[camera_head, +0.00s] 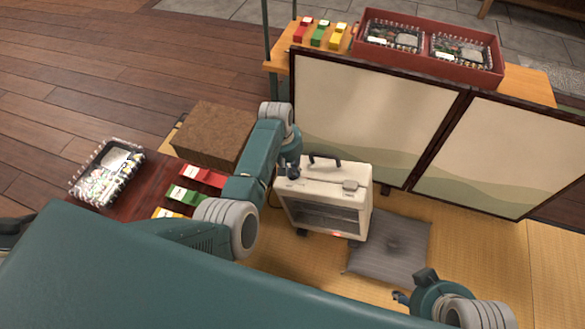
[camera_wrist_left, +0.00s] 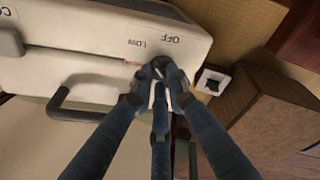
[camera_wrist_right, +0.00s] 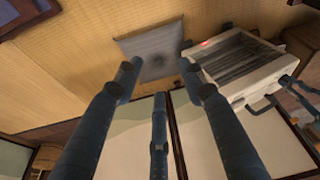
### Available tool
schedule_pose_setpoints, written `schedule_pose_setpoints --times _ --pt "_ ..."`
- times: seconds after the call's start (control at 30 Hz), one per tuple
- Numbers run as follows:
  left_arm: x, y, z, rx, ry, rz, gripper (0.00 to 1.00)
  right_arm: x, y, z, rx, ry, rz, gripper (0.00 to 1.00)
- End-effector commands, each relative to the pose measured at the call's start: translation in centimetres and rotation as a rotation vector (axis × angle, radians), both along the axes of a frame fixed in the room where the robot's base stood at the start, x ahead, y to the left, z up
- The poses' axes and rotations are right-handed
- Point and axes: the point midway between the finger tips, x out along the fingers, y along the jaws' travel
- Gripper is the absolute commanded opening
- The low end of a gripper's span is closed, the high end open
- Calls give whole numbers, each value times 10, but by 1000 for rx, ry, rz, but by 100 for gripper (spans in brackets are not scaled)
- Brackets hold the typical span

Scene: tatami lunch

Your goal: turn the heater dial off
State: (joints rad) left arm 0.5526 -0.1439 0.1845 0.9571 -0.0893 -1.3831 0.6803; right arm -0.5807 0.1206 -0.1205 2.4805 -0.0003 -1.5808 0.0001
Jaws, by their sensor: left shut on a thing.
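The cream heater (camera_head: 326,188) stands upright on the tatami with a black handle on top and a red glow low on its front. In the left wrist view its top (camera_wrist_left: 110,40) carries the words OFF and LOW. The dark dial (camera_wrist_left: 160,63) is beside these words, mostly hidden by my fingers; its pointing direction is unclear. My left gripper (camera_head: 288,170) is at the heater's top left end, its fingers (camera_wrist_left: 163,72) closed around the dial. My right gripper (camera_head: 408,290) is open and empty, apart from the heater, which also shows in the right wrist view (camera_wrist_right: 235,65).
A folding screen (camera_head: 375,112) stands right behind the heater. A grey cushion (camera_head: 392,250) lies at its right. A brown box (camera_head: 213,135) and a low table (camera_head: 150,185) with a packed lunch are at the left.

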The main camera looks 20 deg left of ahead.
Motion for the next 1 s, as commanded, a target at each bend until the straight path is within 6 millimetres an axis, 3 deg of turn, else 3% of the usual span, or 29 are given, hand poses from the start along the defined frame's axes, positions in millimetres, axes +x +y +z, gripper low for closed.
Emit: schedule_pose_setpoints --times 0.43,0.5,0.7,1.0 --pt "-1 1 4 1 -35 -149 0 2 1 23 2 -5 0 40" --pt "-2 1 4 0 -46 -195 0 9 2 -9 0 17 -1 40" --pt "-2 2 4 -1 -82 -349 0 15 4 -65 -1 46 5 40" --pt "-3 2 2 -3 -140 -584 0 9 4 -118 -2 71 10 40"
